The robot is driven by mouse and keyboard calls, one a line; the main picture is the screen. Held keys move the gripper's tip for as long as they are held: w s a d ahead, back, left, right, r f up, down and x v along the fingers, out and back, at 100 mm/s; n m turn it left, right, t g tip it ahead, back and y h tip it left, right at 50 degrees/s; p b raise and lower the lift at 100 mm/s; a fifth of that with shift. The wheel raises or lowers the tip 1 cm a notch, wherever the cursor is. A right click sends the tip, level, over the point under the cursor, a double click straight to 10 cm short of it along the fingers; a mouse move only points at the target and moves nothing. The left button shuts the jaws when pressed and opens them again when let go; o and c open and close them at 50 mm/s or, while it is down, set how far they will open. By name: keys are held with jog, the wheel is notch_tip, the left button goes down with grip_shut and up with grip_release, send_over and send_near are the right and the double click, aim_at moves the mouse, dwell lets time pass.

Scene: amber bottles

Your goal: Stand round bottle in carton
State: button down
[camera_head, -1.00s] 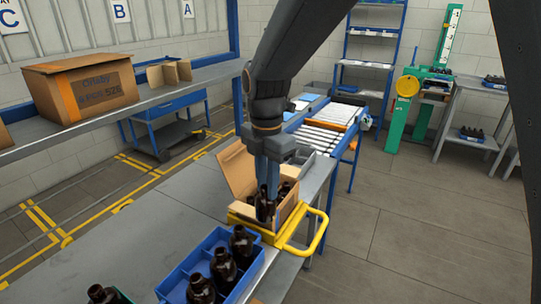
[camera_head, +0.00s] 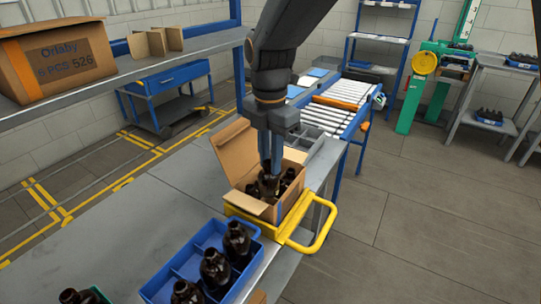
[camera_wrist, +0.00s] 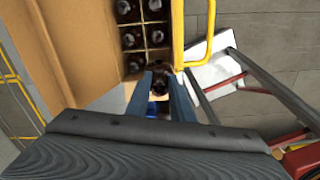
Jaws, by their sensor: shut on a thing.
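The open cardboard carton (camera_head: 240,153) stands on a yellow carrier with its flaps up. It has divided cells, and several brown bottles stand in them, seen in the wrist view (camera_wrist: 131,38). My gripper (camera_head: 268,180) points down into the carton mouth. It is shut on a dark brown round bottle (camera_head: 268,187), which looks upright. The bottle's lower part is hidden by the carton's near wall. In the wrist view the held bottle (camera_wrist: 160,76) shows between the fingertips, beside the filled cells; I cannot tell whether its base touches the carton floor.
A blue tray (camera_head: 187,263) with several brown bottles is on the grey bench, front left of the carton. The yellow carrier's handle (camera_head: 322,232) sticks out at the right. A shelf with a closed carton (camera_head: 62,62) is at the left. A roller conveyor (camera_head: 335,108) is behind.

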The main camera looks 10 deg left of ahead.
jog(key=shift+f+b, duration=1.8)
jog(key=shift+f, duration=2.4)
jog(key=shift+f+b, duration=0.6)
jog(key=shift+f, duration=0.85)
jog(key=c, duration=1.5)
grip_release()
jog(key=shift+o, duration=0.2)
jog(key=shift+r+b, duration=0.75)
jog(key=shift+r, duration=3.15)
